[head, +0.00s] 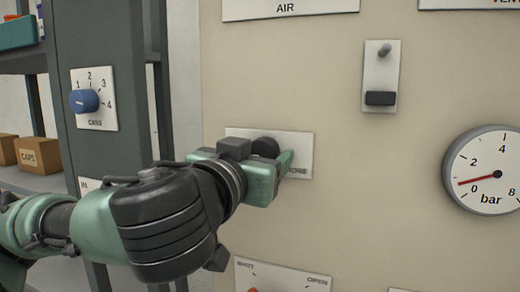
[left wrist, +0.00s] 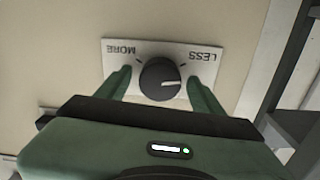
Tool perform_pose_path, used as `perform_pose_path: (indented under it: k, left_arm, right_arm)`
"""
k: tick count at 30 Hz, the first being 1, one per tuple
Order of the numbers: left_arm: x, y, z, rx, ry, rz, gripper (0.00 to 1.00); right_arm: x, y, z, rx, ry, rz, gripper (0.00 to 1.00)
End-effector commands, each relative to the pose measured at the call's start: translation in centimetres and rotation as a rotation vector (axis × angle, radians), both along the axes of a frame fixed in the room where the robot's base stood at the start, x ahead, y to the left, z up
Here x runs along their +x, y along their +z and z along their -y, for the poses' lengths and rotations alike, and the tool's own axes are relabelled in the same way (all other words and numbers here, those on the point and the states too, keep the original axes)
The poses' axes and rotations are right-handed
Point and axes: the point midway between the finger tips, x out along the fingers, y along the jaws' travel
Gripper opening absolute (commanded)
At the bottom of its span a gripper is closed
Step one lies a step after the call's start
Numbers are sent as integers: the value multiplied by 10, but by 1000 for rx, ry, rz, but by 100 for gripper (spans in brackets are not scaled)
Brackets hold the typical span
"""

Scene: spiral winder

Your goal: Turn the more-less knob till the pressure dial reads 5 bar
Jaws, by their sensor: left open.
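The more-less knob (left wrist: 160,80) is a dark round knob on a white plate marked MORE and LESS, both upside down in the left wrist view. Its white mark points right, on the LESS side of that picture. My left gripper (left wrist: 160,92) is open, with one green finger on each side of the knob and visible gaps between. In the head view, my left gripper (head: 270,172) partly covers the knob (head: 265,147) and its plate (head: 298,142). The pressure dial (head: 490,169) is at the right; its red needle points left, just above 0 bar. My right gripper is not in view.
A switch plate (head: 381,60) is above and right of the knob. A blue CARD selector knob (head: 84,101) is on the grey post at left. Shelves with boxes (head: 38,152) stand at far left.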

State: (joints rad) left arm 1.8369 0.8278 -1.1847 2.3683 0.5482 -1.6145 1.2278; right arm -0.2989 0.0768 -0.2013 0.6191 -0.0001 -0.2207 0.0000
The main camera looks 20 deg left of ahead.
Motion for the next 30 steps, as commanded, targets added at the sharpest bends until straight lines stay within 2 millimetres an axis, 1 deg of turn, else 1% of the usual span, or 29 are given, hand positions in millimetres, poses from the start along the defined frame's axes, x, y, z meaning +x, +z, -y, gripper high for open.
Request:
perform_pose_path:
  k: [1,3,7,8,9,11,12,14,17,23,30]
  left_arm:
    - [1,0,0,0,1,0,67]
    - [2,0,0,0,1,1,67]
    - [1,0,0,0,1,1,67]
    - [1,0,0,0,1,1,62]
    - [1,0,0,0,1,1,51]
    - [1,0,0,0,1,0,34]
    - [1,0,0,0,1,0,23]
    - [1,0,0,0,1,0,6]
    - [1,0,0,1,1,0,5]
    - [1,-1,0,32,1,1,5]
    - [1,-3,1,160,0,4,5]
  right_arm:
    - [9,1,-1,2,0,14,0]
    - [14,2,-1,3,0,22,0]
    - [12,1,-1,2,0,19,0]
    - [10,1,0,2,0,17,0]
    - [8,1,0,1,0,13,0]
    - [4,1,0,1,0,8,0]
    - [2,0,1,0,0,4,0]
    - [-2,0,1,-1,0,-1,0]
    - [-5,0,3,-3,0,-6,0]
    - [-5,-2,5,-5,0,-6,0]
    - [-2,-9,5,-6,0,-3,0]
